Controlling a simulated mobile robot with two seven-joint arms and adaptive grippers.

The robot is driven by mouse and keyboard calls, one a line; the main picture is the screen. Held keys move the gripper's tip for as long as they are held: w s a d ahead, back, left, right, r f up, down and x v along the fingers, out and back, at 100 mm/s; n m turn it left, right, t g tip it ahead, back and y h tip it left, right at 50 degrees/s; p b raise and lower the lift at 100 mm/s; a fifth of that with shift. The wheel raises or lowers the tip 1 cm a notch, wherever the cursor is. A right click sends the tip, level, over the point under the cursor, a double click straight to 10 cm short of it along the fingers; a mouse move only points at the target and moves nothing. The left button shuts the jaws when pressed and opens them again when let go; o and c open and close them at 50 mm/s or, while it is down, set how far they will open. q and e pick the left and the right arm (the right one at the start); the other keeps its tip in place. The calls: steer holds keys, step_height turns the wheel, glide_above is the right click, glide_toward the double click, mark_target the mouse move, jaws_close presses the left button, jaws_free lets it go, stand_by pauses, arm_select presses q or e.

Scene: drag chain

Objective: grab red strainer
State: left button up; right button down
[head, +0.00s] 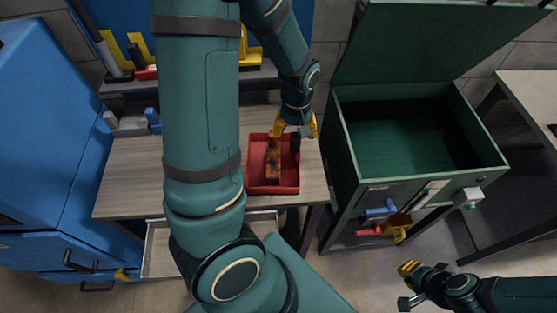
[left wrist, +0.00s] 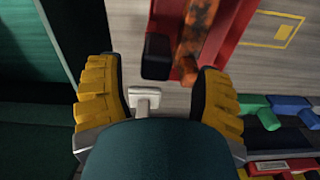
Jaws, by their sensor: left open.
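The red strainer, seen as a shallow red tray (head: 256,165), sits on the wooden table. It also shows in the left wrist view (left wrist: 237,28). A rusty orange-brown piece (head: 273,165) lies in it. A black block (left wrist: 157,57) is at its edge near my left gripper. My left gripper (head: 296,130) is open over the strainer's far edge and pale handle-like piece (left wrist: 145,98), which shows between the yellow fingers in the left wrist view. I see no contact. My right gripper (head: 411,283) is at the lower right, away from the table; its jaw opening is unclear.
A green chest (head: 405,135) with its lid up stands right of the table, with blue and red handles on its front. Blue cabinets (head: 50,130) stand at the left. Tools hang and lie behind. A table drawer (head: 160,250) is open below. My left arm hides part of the table.

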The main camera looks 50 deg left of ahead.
mark_target(295, 144)
arm_select(q)
steer(key=f, duration=0.5)
steer(key=shift+w+d+f+b, duration=0.1)
steer(key=shift+d+f+b, duration=0.1)
steer(key=shift+b, duration=0.15)
steer(key=shift+r, duration=0.1)
jaws_close()
